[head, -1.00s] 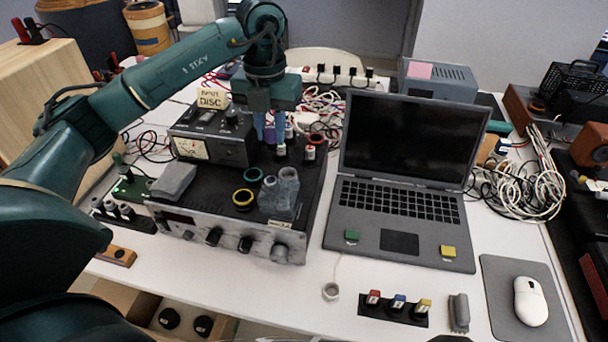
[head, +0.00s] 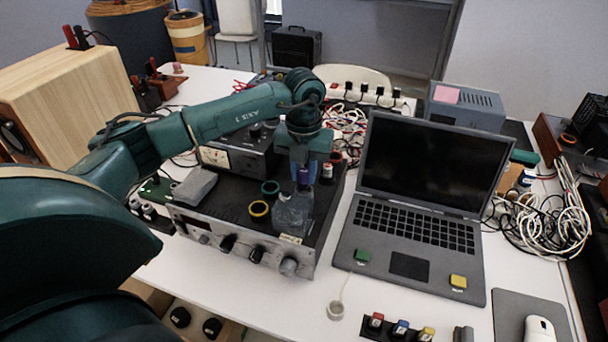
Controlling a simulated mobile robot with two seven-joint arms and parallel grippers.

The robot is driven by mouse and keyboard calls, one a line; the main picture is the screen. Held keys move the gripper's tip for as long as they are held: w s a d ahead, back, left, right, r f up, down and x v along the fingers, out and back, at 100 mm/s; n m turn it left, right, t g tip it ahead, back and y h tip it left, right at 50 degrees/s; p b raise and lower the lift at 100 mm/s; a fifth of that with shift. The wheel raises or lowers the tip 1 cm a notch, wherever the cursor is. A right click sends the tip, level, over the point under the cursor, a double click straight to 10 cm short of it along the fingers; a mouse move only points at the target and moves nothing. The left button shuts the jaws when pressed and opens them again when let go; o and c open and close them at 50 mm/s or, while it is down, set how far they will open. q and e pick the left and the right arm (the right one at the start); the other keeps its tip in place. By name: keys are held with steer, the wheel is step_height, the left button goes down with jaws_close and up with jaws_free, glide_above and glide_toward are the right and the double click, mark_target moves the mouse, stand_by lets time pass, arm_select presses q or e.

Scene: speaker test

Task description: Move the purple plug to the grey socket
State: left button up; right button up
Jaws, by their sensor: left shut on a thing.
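My left gripper (head: 303,166) points down over the black top of the instrument box (head: 232,192). It is shut on the purple plug (head: 303,178), which shows just below the fingers. The plug is above or just behind a translucent grey, bottle-like object (head: 292,214); I cannot tell whether they touch. My right gripper is not in view.
A small white-and-red cylinder (head: 326,174) stands close right of the gripper. An open laptop (head: 410,266) is further right. A meter box (head: 240,150) stands behind, under my left arm.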

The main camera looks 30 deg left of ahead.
arm_select(q)
steer(key=shift+f, duration=0.8)
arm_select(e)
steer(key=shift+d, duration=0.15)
arm_select(q)
steer(key=shift+f, duration=0.1)
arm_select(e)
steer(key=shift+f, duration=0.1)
arm_select(q)
steer(key=shift+f+b, duration=0.3)
steer(key=o, duration=0.9)
steer(key=shift+r, duration=0.1)
steer(key=shift+o, duration=0.2)
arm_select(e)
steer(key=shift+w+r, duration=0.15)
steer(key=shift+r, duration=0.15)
